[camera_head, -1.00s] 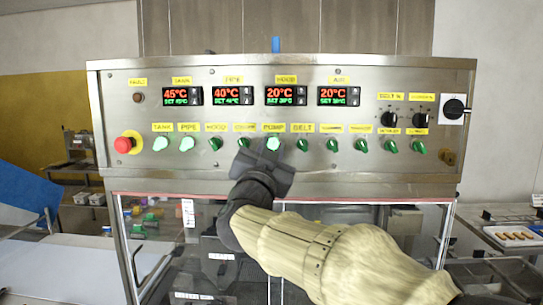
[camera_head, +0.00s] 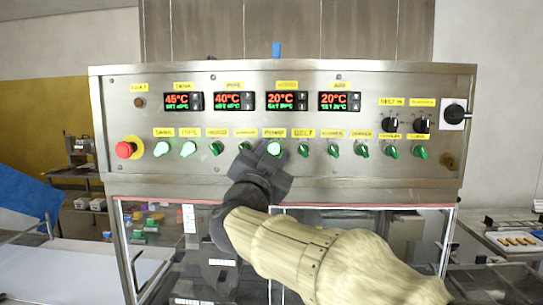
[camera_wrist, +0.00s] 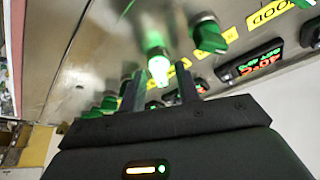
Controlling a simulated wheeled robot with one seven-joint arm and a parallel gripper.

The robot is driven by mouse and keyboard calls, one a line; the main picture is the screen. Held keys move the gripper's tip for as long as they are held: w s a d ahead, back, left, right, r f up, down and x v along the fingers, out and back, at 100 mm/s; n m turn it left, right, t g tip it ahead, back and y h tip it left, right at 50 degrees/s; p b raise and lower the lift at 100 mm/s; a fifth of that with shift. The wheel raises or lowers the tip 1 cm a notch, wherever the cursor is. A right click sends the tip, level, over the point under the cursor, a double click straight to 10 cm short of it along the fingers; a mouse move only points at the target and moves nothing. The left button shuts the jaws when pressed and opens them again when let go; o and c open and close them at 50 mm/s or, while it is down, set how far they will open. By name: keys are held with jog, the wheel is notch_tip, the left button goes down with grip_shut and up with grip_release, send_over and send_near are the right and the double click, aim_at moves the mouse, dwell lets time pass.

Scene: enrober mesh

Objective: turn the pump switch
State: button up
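The pump switch (camera_head: 273,147) is a green knob under its yellow PUMP label, in the middle of the lower row on the steel panel (camera_head: 240,172). It is lit bright green. My gripper (camera_head: 262,155) is right in front of and just below it, hiding the panel there. In the wrist view, a lit green knob (camera_wrist: 158,68), apparently the pump switch, shows between and beyond the two dark fingers of my gripper (camera_wrist: 160,88). The fingers stand apart, with a gap around the knob. I cannot tell whether either finger touches it.
Other green knobs stand close on both sides, such as the belt switch (camera_head: 303,150). The tank (camera_head: 164,148) and pipe (camera_head: 188,149) switches are also lit. A red emergency button (camera_head: 125,149) is at the left, black dials (camera_head: 390,124) at the right.

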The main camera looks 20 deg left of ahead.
jog(key=b+v, duration=0.5)
jog(key=v, duration=1.2)
jog(key=shift+s, duration=0.2)
jog(key=shift+w+a+f, duration=0.1)
